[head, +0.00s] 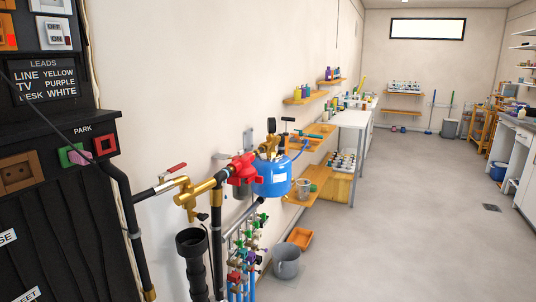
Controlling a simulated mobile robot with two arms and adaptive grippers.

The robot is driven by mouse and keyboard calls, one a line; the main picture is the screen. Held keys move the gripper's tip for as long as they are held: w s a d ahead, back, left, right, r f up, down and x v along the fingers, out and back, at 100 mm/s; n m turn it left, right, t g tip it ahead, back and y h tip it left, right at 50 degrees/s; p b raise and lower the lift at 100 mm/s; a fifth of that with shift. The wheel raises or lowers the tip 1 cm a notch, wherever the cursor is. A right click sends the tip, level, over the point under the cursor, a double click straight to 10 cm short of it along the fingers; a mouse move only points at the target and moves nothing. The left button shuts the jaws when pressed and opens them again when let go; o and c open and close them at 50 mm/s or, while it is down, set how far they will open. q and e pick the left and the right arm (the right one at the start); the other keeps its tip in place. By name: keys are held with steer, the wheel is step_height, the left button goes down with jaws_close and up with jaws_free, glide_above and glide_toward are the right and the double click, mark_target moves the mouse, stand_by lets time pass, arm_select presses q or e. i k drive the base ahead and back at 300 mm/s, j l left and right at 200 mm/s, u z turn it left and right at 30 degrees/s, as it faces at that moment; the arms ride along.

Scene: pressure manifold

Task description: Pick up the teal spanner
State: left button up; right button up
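I cannot make out the teal spanner for certain. A small thin teal item (307,135) lies by the wooden wall shelf (321,130) behind the blue tank, too small to identify. Neither of my grippers shows in the head view.
A blue tank (272,178), red fitting (241,168) and brass valve (188,199) stand along the left wall. A grey bucket (286,263) and orange tray (300,238) sit on the floor. A white table (352,118) stands farther back. The floor at centre right is clear.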

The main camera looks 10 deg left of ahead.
mark_target(310, 135)
steer(key=i+l+z, duration=0.15)
steer(key=i+z, duration=0.35)
steer(key=i, duration=0.6)
steer(key=i+l, duration=0.1)
steer(key=i, duration=1.5)
